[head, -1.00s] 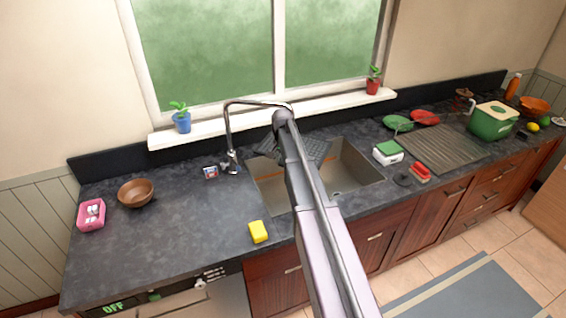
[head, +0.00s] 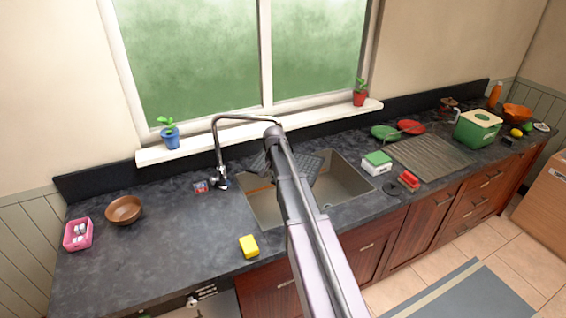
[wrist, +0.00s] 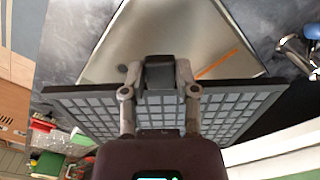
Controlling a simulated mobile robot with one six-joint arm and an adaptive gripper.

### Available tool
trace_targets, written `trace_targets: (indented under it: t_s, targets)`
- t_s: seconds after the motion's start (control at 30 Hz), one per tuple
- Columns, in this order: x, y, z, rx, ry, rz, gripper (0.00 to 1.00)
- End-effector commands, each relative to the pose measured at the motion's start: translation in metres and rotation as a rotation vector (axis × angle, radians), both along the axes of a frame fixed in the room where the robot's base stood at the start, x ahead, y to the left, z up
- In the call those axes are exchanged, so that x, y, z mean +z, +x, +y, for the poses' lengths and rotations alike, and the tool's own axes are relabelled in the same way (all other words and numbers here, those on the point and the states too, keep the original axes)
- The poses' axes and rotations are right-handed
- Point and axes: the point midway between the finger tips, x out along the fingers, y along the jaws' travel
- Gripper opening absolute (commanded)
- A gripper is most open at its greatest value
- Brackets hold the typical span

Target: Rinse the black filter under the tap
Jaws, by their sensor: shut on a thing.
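The black filter (head: 310,166) is a flat panel with a grid of small squares. It hangs over the sink (head: 345,180) in the head view, partly hidden by my arm. In the wrist view the filter (wrist: 225,108) spans the picture, and my gripper (wrist: 160,78) is shut on the middle of its edge. The chrome tap (head: 217,150) stands at the sink's back left. Its spout arches right, and its outlet is hidden behind my arm. Part of the tap (wrist: 297,52) shows at the right of the wrist view. I see no water running.
A yellow sponge (head: 248,246) lies by the sink's front left corner. A wooden bowl (head: 124,210) and pink holder (head: 78,235) stand at the left. A green-lidded white box (head: 376,163) and red brush (head: 409,181) are right of the sink. The counter's left middle is clear.

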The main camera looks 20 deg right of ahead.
Motion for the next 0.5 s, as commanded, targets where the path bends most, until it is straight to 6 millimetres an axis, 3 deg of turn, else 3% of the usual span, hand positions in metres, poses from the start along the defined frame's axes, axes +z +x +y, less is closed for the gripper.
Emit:
trace_targets:
  t_s: [0.5]
  targets:
    - [0.0, -0.031, -0.002, 0.0, 0.0, 0.0, 0.0]
